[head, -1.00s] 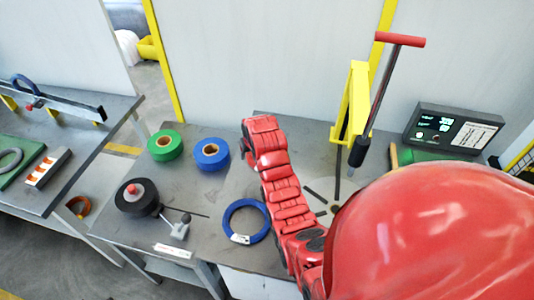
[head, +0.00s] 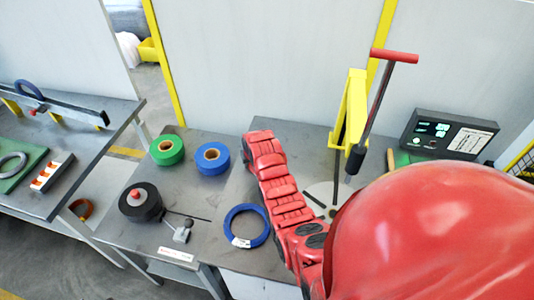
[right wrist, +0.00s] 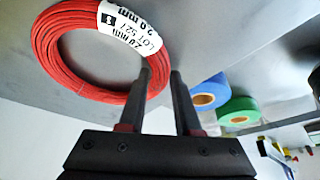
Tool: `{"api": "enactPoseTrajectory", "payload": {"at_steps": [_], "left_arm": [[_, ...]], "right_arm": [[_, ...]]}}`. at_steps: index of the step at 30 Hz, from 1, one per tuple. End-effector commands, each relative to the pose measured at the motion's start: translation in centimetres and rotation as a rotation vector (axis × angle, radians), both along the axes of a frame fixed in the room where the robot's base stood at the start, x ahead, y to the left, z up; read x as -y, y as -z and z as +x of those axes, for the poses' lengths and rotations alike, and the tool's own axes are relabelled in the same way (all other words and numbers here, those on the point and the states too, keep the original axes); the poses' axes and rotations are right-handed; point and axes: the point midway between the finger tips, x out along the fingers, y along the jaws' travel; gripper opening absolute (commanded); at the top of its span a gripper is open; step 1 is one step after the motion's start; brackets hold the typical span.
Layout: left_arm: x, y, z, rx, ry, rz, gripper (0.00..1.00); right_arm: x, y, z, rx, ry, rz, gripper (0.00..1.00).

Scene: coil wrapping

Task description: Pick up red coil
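The red coil (right wrist: 68,50) shows in the right wrist view at upper left, on a grey surface. It is a ring of red wire with a white label reading 2.0 mm. My right gripper (right wrist: 160,75) has its two dark fingers apart with a gap between them. The left finger overlaps the coil's right edge in the picture; I cannot tell whether it touches. In the head view my red right arm covers the middle of the table, and neither the red coil nor the right fingertips can be made out. My left gripper is not in view.
A blue coil (head: 231,235) lies left of my arm. Green tape (head: 160,157), blue tape (head: 205,167) and a black spool (head: 138,212) sit on the table's left part. A yellow post (head: 345,120), a red-handled lever (head: 375,105) and a display box (head: 448,135) stand at back right.

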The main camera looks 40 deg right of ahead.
Motion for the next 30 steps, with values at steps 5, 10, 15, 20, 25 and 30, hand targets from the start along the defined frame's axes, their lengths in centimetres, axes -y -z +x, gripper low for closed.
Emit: {"api": "enactPoseTrajectory", "payload": {"at_steps": [5,10,15,20,25,30], "left_arm": [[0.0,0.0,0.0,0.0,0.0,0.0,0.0],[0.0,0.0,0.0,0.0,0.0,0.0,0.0],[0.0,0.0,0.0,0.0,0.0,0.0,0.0],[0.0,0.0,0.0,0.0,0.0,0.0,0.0],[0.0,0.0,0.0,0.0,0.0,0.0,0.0],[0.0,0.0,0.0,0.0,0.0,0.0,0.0]], "right_arm": [[0.0,0.0,-0.01,0.0,0.0,0.0,0.0],[0.0,-0.01,-0.01,0.0,0.0,0.0,0.0],[0.0,-0.01,-0.01,-0.001,0.0,0.0,0.0],[-0.01,0.0,-0.02,-0.001,0.0,0.0,0.0],[0.0,0.0,-0.02,-0.001,0.0,0.0,0.0],[0.0,0.0,-0.02,-0.001,0.0,0.0,0.0]]}}
